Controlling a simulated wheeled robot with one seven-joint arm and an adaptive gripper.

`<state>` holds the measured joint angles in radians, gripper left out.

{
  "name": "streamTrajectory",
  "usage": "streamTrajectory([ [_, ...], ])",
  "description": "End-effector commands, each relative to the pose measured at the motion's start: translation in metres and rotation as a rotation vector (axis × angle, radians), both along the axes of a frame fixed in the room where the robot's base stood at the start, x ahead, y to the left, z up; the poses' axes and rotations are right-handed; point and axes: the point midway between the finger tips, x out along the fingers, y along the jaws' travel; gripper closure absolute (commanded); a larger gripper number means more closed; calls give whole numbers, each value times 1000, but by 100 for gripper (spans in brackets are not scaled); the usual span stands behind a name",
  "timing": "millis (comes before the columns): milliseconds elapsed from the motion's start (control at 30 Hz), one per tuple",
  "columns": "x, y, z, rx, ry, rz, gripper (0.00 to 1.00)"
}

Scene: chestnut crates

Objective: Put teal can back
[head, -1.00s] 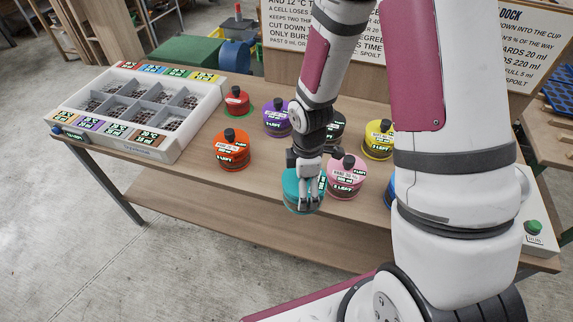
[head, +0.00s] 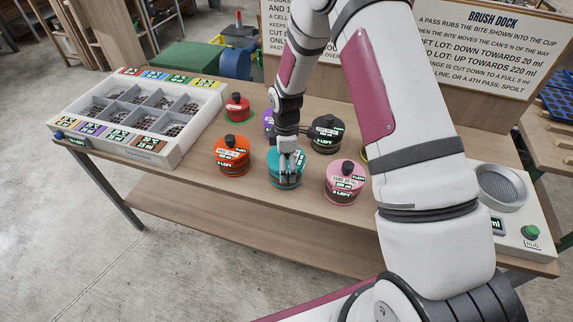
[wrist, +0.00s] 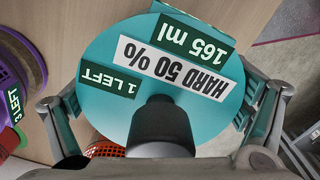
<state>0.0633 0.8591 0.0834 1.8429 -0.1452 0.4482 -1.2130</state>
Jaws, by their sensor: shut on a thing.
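The teal can (head: 274,172) is at the front middle of the table, between the orange can and the pink can. My gripper (head: 288,163) comes down over it from above. In the wrist view the teal lid (wrist: 110,55) fills the middle, with labels reading HARD 50 %, 165 ml and 1 LEFT, and a black knob. My gripper's fingers (wrist: 163,105) are on opposite sides of the can, shut on it. The can looks upright. I cannot tell whether its base touches the table or hangs just above it.
The orange can (head: 232,157) is close on the left, the pink can (head: 343,184) on the right. Red (head: 237,107), purple (head: 268,122) and black (head: 326,134) cans stand behind. A white compartment tray (head: 140,115) is at left, the brush dock (head: 510,222) at right.

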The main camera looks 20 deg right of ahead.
Motion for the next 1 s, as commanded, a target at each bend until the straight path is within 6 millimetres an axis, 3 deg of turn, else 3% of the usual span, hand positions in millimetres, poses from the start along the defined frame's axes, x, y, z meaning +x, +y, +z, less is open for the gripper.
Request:
streamTrajectory([
  [500,1,0,-12,-1,-4,0,64],
  [533,1,0,-13,-1,-3,0,4],
  [567,1,0,-13,-1,-3,0,0],
  [1000,1,0,-7,0,-5,0,0],
])
